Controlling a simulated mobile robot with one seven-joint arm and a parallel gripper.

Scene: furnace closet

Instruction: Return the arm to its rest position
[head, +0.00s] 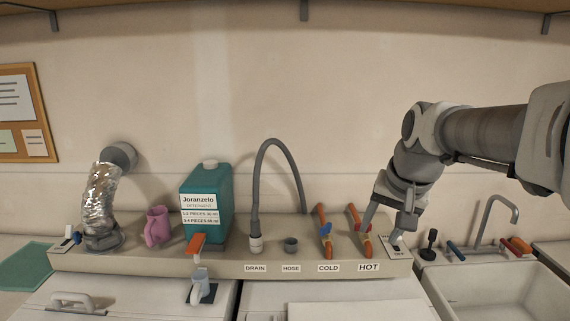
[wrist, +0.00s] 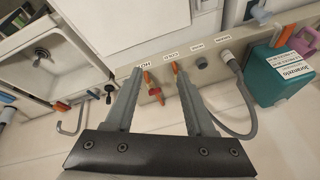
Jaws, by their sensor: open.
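My arm reaches in from the right of the head view, bent down over the right part of the beige ledge (head: 300,268). My gripper (head: 384,236) points down, with its fingers apart, beside the HOT valve (head: 366,247). In the wrist view, the two grey fingers of my gripper (wrist: 158,74) are spread with nothing held between them. The orange HOT valve handle (wrist: 154,91) shows in the gap between them. The COLD valve (head: 326,240) stands just left of the HOT valve. Whether a fingertip touches the HOT valve or the ledge, I cannot tell.
A teal detergent jug (head: 207,207), pink cup (head: 157,227), grey hose (head: 258,190) and foil duct (head: 101,205) stand to the left. A sink (head: 500,294) with a faucet (head: 492,210) is at right. The wall above is clear; a shelf edge (head: 230,6) runs overhead.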

